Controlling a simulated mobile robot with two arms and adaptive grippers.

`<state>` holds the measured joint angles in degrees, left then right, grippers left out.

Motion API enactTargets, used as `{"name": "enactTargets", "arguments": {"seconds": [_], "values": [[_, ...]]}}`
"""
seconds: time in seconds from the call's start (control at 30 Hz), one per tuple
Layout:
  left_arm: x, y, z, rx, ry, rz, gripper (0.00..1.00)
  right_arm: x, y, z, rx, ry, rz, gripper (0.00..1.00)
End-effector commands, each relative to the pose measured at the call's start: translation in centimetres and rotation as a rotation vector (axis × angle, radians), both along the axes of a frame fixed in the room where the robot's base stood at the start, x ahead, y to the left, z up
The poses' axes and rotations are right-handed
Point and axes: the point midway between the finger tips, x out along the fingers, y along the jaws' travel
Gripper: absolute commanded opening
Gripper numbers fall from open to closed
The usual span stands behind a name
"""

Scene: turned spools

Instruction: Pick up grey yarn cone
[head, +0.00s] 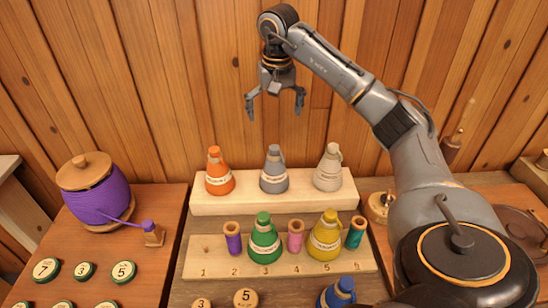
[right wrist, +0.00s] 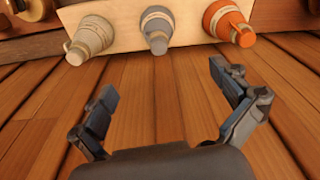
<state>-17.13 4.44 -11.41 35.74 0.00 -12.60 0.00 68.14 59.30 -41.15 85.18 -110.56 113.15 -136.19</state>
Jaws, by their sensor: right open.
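The grey yarn cone (head: 274,170) stands upright in the middle of the back raised wooden shelf (head: 208,206), between an orange cone (head: 219,172) and a cream cone (head: 328,168). My right gripper (head: 275,103) is open and empty, high above the grey cone in front of the plank wall. In the right wrist view the grey cone (right wrist: 157,30) shows at the top, beyond and between the open fingers (right wrist: 166,90), and is not touched. My left gripper is not in view.
A numbered lower board (head: 215,271) in front holds green (head: 264,240) and yellow (head: 325,237) cones and small spools. A blue cone (head: 338,293) is nearer. A purple yarn pot (head: 93,190) and numbered discs are at left. The wooden wall (head: 150,90) is close behind.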

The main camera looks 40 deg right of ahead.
Motion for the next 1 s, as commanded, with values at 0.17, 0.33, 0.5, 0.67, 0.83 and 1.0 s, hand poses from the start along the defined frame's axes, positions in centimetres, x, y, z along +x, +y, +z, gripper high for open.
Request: {"name": "enactTargets", "arguments": {"seconds": [0.17, 0.33, 0.5, 0.67, 0.83, 1.0], "values": [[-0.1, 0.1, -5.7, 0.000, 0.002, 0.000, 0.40, 0.0, 0.0, -5.7, 0.000, 0.000, 0.000, 1.00], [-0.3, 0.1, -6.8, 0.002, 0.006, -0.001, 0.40, 0.0, 0.0, -6.8, 0.000, 0.000, 0.000, 1.00], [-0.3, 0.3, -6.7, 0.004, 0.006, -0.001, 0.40, 0.1, -0.1, -8.6, -0.001, 0.005, 0.000, 1.00], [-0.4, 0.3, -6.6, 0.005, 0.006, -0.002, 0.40, 0.5, -0.3, -11.8, 0.001, 0.005, 0.000, 1.00], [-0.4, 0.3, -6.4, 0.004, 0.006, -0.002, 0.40, 0.8, -0.5, -14.3, 0.001, 0.002, 0.000, 1.00], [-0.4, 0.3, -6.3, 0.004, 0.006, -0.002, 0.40, 1.0, -0.6, -15.3, 0.000, 0.001, 0.000, 1.00]]}}
